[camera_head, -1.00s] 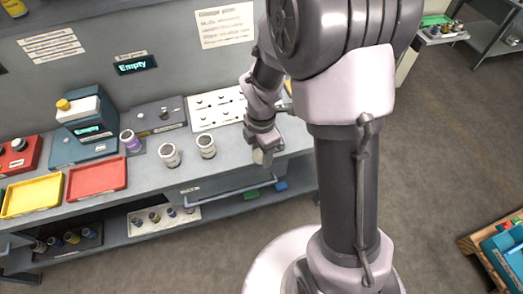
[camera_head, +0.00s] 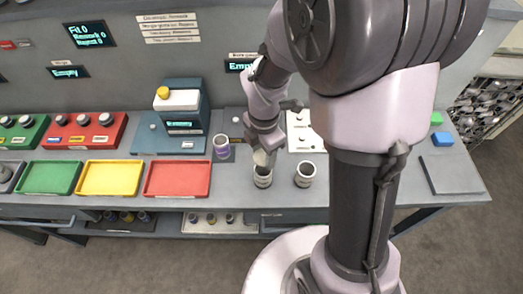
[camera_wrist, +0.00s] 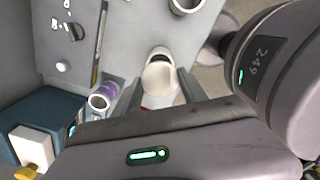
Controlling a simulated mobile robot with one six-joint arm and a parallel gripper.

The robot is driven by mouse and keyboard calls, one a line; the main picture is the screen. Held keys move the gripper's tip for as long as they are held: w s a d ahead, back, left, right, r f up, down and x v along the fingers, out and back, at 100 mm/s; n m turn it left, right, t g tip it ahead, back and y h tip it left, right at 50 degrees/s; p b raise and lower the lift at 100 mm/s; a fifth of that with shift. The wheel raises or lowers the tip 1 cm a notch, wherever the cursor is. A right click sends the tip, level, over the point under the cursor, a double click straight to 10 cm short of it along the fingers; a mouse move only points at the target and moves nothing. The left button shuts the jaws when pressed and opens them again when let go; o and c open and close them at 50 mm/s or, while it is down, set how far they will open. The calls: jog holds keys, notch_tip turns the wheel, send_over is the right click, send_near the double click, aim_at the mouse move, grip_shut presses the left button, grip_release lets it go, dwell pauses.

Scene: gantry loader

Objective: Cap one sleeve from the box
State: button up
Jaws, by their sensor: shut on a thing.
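My gripper (camera_head: 263,153) is shut on a pale round cap (camera_wrist: 158,78), which shows between the fingers in the wrist view. It is at the near left sleeve (camera_head: 263,180), a white cup with a dark opening; this sleeve is partly hidden behind the cap in the wrist view (camera_wrist: 160,53). I cannot tell whether cap and sleeve touch. A second white sleeve (camera_head: 305,177) stands open to the right on the bench. A purple-banded sleeve (camera_head: 222,149) stands to the left and also shows in the wrist view (camera_wrist: 102,97).
Red (camera_head: 178,179), yellow (camera_head: 110,178) and green (camera_head: 50,178) trays line the bench front at left. A white panel (camera_head: 302,136) with small pegs lies behind the right sleeve.

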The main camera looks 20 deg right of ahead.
jog(key=shift+f+b, duration=2.5)
jog(key=shift+f, duration=0.5)
jog(key=shift+s, duration=0.15)
jog(key=o, duration=1.4)
jog(key=shift+f, duration=0.1)
notch_tip(320, 180, up, 18)
jog(key=p, duration=0.7)
jog(key=shift+f, duration=0.2)
